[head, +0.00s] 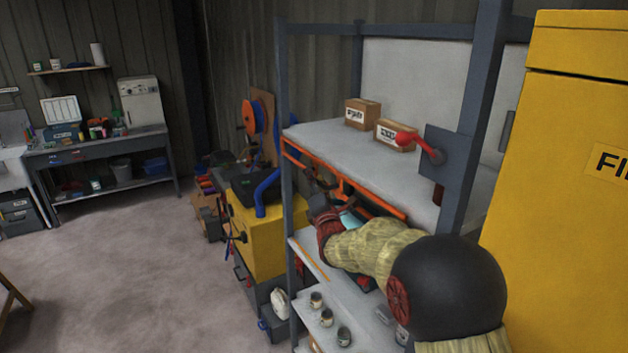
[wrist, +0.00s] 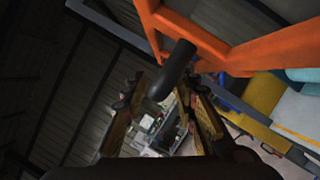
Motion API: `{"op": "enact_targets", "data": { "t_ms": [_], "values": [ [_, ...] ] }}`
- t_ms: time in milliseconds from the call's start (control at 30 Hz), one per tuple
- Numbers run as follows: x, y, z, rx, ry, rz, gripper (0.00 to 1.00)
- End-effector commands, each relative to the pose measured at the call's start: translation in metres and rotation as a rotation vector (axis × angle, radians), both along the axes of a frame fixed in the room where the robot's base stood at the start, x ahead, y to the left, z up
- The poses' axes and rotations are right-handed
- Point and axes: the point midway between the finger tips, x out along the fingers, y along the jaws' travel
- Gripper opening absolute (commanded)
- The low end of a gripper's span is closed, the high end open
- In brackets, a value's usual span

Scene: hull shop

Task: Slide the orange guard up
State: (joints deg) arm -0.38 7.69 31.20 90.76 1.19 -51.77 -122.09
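The orange guard (head: 375,203) is a frame of bars across the front of the rack, just below the upper shelf. Its orange bars fill the upper right of the wrist view (wrist: 270,50). A black rounded handle (wrist: 172,70) sticks out from the guard toward my gripper. My gripper (wrist: 163,88) is open, with one finger on each side of the handle's end and gaps showing between. The depth between handle and fingertips is hard to judge. In the head view my gripper (head: 318,190) is at the guard, partly hidden by the rack and my arm.
The grey rack (head: 283,90) has an upright close to my gripper. Two cardboard boxes (head: 362,114) and a red lever (head: 420,145) are above. Several small cans (head: 327,318) stand on a lower shelf. A yellow cabinet (head: 560,200) is at right.

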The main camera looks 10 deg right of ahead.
Motion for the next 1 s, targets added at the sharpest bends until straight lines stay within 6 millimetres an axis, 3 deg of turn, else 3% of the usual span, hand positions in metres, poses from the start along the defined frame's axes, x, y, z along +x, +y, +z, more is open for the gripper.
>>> {"op": "enact_targets", "data": {
  "t_ms": [533, 1000],
  "values": [
    [-0.0002, 0.0001, -0.0003, 0.0, 0.0, 0.0, 0.01],
    [-0.0003, 0.0001, -0.0006, 0.0, 0.001, -0.001, 0.0]
  ]
}}
